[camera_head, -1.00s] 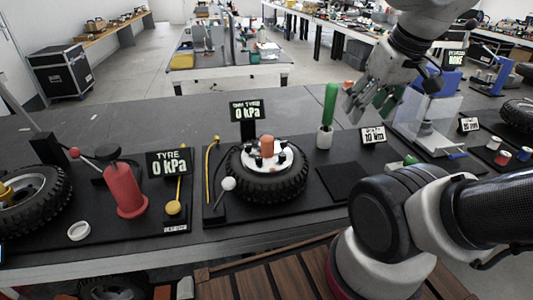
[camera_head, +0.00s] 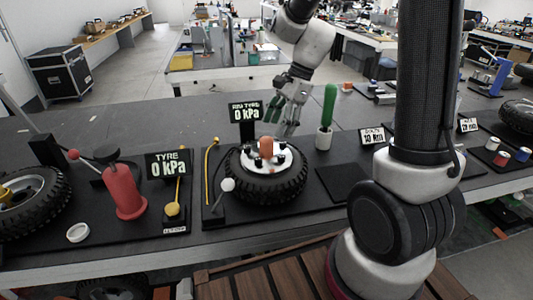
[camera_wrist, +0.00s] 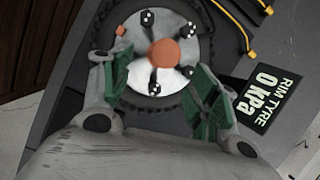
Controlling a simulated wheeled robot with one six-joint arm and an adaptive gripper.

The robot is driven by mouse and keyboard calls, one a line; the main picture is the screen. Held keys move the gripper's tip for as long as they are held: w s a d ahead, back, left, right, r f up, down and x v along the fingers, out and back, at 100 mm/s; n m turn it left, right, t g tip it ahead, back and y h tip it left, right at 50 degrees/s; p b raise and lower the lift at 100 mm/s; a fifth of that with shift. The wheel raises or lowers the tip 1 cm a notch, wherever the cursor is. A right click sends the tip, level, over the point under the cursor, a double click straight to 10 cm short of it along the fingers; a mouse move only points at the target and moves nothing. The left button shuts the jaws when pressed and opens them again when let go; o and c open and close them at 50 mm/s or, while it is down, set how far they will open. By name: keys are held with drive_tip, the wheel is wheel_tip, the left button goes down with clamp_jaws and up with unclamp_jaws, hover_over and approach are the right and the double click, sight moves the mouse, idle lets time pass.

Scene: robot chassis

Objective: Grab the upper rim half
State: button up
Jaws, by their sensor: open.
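The upper rim half is a white disc (camera_head: 284,158) with an orange knob (camera_head: 266,146) at its middle and several small dark clamps or bolts around it. It lies inside a black tyre (camera_head: 262,191) on the bench. In the wrist view the disc (camera_wrist: 135,42) and orange knob (camera_wrist: 163,52) show just beyond the fingers. My gripper (camera_head: 281,122) is open and empty, above and slightly behind the rim. In the wrist view the green-padded fingers of my gripper (camera_wrist: 155,75) stand apart, with the disc's lower part between them, not visibly touching the knob.
A "RIM TYRE 0 kPa" display (camera_head: 245,111) stands close behind the tyre. A green-handled tool (camera_head: 329,103) stands upright in a white holder to the right. A yellow hose (camera_head: 209,166) and white ball lever (camera_head: 227,184) are at the left. A red pump (camera_head: 122,190) stands farther left.

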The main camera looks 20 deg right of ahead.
sight(269, 139)
drive_tip(key=m, duration=0.2)
drive_tip(key=shift+w+a+r+m, duration=0.1)
drive_tip(key=shift+w+a+m, duration=0.15)
drive_tip(key=shift+m, duration=0.05)
drive_tip(key=shift+f, duration=0.2)
drive_tip(key=x, duration=0.7)
drive_tip(key=shift+a+f, duration=0.1)
drive_tip(key=shift+a, duration=0.1)
clamp_jaws()
